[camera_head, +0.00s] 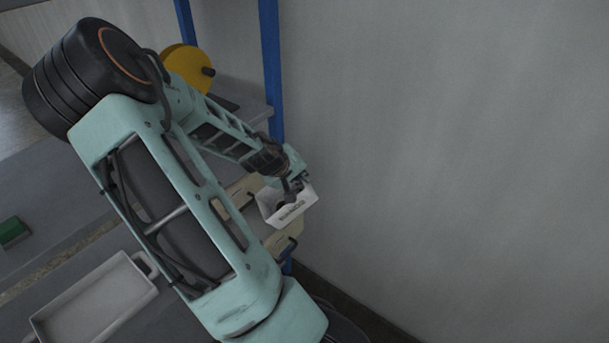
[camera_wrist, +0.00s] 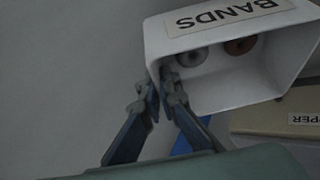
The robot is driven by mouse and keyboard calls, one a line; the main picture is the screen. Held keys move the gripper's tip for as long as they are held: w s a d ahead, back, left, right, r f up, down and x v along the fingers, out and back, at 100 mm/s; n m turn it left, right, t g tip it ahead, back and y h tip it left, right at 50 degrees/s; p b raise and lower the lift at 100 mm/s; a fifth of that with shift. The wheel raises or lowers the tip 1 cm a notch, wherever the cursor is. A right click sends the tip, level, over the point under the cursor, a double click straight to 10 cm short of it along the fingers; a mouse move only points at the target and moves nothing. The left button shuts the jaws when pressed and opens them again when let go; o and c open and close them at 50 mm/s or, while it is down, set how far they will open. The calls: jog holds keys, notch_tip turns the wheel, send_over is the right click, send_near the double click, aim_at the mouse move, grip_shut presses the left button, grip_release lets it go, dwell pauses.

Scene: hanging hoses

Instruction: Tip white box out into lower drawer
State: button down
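The white box (camera_head: 275,207) has a "BANDS" label and hangs tilted below my gripper (camera_head: 290,190) near the wall in the head view. In the wrist view the white box (camera_wrist: 222,92) shows its open side, with a grey ring (camera_wrist: 192,56) and a brown ring (camera_wrist: 240,45) inside. My gripper (camera_wrist: 163,92) is closed on the box's left wall. The lower drawer (camera_head: 284,238) has a pale wooden front and shows partly below the box; its inside is hidden.
Another pale wooden front (camera_head: 238,190) is partly hidden behind my arm. A front with a label ending "PPER" (camera_wrist: 265,122) shows in the wrist view. A blue post (camera_head: 270,60), yellow reel (camera_head: 187,68), white tray (camera_head: 95,298) and green block (camera_head: 14,232) stand around. The right is bare wall.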

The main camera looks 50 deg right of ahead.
jog(key=shift+w+a+r+h, duration=0.15)
jog(key=shift+a+r+h, duration=0.05)
jog(key=shift+r+h, duration=0.15)
jog(key=shift+a, duration=0.15)
jog(key=shift+w+a+r+n+h, duration=0.3)
jog(key=shift+h, duration=0.25)
jog(key=shift+a+g, duration=0.15)
jog(key=shift+g, duration=0.15)
jog(key=w+a+n+h+b, duration=0.3)
jog(key=w+a+h+b, duration=0.1)
jog(key=a+h+b, duration=0.3)
jog(key=w+a+n+h+b, duration=0.3)
jog(key=a+h+b, duration=0.4)
jog(key=a+b, duration=0.2)
jog(key=shift+w+r+g+h+b, duration=0.15)
jog(key=shift+w+g+h+b, duration=0.2)
jog(key=shift+g+b, duration=0.1)
